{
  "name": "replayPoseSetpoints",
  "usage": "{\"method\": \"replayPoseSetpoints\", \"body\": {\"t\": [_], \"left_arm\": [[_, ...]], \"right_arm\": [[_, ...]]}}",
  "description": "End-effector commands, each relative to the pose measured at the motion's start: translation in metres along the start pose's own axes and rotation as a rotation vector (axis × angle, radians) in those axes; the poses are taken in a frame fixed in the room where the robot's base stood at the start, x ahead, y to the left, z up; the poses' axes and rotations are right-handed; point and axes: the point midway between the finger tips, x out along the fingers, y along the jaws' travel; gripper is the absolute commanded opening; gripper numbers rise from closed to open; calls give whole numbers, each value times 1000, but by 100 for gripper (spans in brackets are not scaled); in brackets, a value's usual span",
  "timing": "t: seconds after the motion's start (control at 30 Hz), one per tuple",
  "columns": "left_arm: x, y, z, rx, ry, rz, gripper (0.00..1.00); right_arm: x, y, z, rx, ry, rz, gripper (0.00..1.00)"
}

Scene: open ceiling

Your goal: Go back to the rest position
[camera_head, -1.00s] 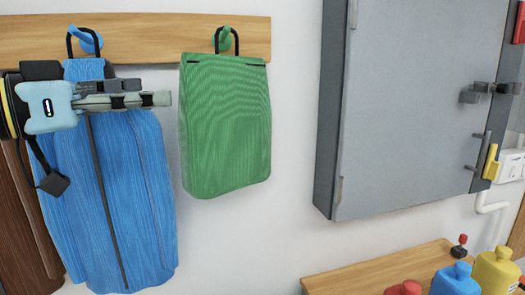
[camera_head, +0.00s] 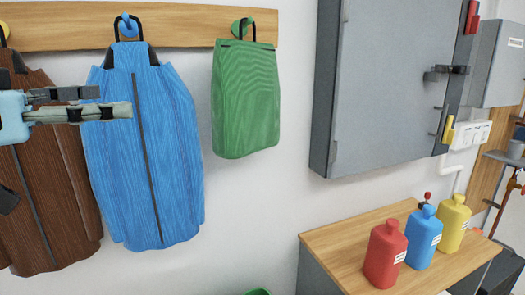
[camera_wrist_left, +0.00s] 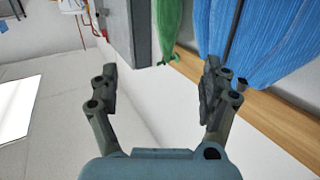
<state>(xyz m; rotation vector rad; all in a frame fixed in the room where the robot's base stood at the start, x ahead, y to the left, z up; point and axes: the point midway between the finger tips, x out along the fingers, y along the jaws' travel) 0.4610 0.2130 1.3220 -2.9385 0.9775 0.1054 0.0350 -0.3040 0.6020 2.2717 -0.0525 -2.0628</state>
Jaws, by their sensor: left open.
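My left gripper (camera_head: 115,102) is at the left of the head view, in front of the brown and blue jackets. Its fingers point right and hold nothing. In the left wrist view its two fingers (camera_wrist_left: 160,78) stand wide apart with nothing between them. The blue jacket (camera_head: 165,150) hangs by a loop on a blue hook. The green bag (camera_head: 246,105) hangs on a green hook to its right. My right gripper is not in view.
A wooden rail (camera_head: 70,27) carries the hooks. A brown jacket (camera_head: 60,190) hangs at far left. A grey cabinet (camera_head: 390,75) is on the wall. Red (camera_head: 385,255), blue (camera_head: 423,238) and yellow (camera_head: 452,222) bottles stand on a wooden-topped counter (camera_head: 335,250).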

Motion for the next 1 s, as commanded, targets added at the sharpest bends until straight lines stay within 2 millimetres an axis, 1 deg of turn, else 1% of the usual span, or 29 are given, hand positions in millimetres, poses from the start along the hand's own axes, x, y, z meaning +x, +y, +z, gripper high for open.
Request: {"method": "replayPoseSetpoints", "body": {"t": [0.17, 0.27, 0.37, 0.4, 0.47, 0.5, 0.57, 0.6, 0.67, 0.7, 0.77, 0.8, 0.87, 0.9, 0.97, 1.0], "left_arm": [[-2, 7, 36, -11, -92, -28, 81], [-6, 12, 65, -22, -172, -55, 81], [-14, 18, 100, -37, -271, -92, 81], [-18, 21, 116, -44, -319, -111, 81], [-28, 26, 140, -61, -395, -143, 81], [-35, 29, 158, -75, -451, -167, 81], [-50, 36, 185, -97, -544, -209, 81], [-61, 40, 202, -116, -609, -239, 81], [-81, 48, 228, -148, -709, -287, 81], [-95, 54, 243, -168, -774, -319, 81], [-116, 63, 263, -200, -868, -366, 81], [-131, 68, 274, -222, -927, -397, 81], [-152, 78, 288, -255, -1011, -441, 81], [-166, 84, 296, -276, -1066, -470, 81], [-187, 94, 306, -308, -1144, -512, 81], [-201, 101, 312, -330, -1196, -541, 81]], "right_arm": [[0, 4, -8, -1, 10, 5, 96], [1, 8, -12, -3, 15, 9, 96], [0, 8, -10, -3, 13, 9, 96], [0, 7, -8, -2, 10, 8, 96], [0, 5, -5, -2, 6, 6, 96], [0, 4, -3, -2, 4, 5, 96], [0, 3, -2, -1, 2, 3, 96], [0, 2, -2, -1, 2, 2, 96], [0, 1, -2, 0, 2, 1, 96], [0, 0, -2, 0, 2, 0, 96], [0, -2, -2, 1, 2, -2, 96], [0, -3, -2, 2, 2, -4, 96], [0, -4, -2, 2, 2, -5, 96], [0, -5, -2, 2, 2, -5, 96], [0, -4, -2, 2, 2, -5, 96], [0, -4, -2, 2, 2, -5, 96]]}}
